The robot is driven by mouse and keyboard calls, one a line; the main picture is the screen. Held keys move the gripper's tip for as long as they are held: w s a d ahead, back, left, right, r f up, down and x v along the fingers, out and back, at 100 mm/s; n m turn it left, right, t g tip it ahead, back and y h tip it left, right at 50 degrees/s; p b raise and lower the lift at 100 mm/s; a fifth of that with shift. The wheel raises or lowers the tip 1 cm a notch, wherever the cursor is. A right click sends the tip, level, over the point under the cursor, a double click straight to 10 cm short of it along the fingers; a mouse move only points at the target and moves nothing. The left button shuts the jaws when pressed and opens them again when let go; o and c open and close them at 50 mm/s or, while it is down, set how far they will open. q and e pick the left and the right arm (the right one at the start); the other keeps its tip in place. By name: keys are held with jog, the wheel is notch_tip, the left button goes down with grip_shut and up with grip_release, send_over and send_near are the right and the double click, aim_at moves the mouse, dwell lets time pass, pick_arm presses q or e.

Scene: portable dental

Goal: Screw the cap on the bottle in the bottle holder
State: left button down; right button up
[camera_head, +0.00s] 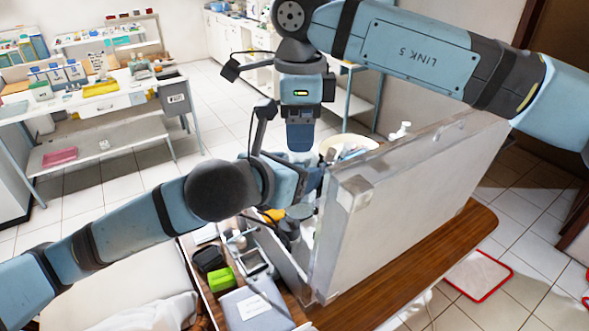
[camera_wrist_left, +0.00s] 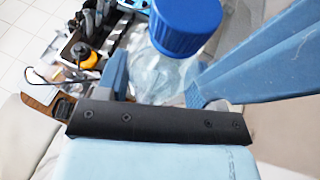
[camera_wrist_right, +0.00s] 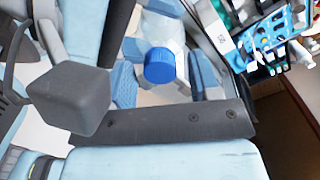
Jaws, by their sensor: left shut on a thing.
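In the left wrist view a clear bottle (camera_wrist_left: 165,72) with a ribbed blue cap (camera_wrist_left: 186,27) stands between the fingers of my left gripper (camera_wrist_left: 172,84), which is shut on the bottle. The cap sits at the bottle's top; I cannot tell how tight it is. In the right wrist view the blue cap (camera_wrist_right: 160,66) and pale bottle (camera_wrist_right: 164,28) show between the fingers of my right gripper (camera_wrist_right: 166,84), which look open, with a gap beside the cap. In the head view my right gripper (camera_head: 301,138) points down above my left gripper. The bottle and any holder under it are hidden there.
A large grey case lid (camera_head: 385,205) stands upright close on the right. A wooden tabletop (camera_head: 447,262) lies beneath it. Benches (camera_head: 95,105) stand farther back.

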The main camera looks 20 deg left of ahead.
jog(key=shift+r, duration=2.3)
jog(key=shift+c, duration=0.3)
jog(key=shift+r, duration=0.2)
notch_tip(320, 180, up, 2)
jog(key=shift+r+n, duration=0.2)
jog(key=shift+n, duration=0.6)
jog(key=shift+s+r, duration=0.1)
jog(key=shift+r, duration=0.3)
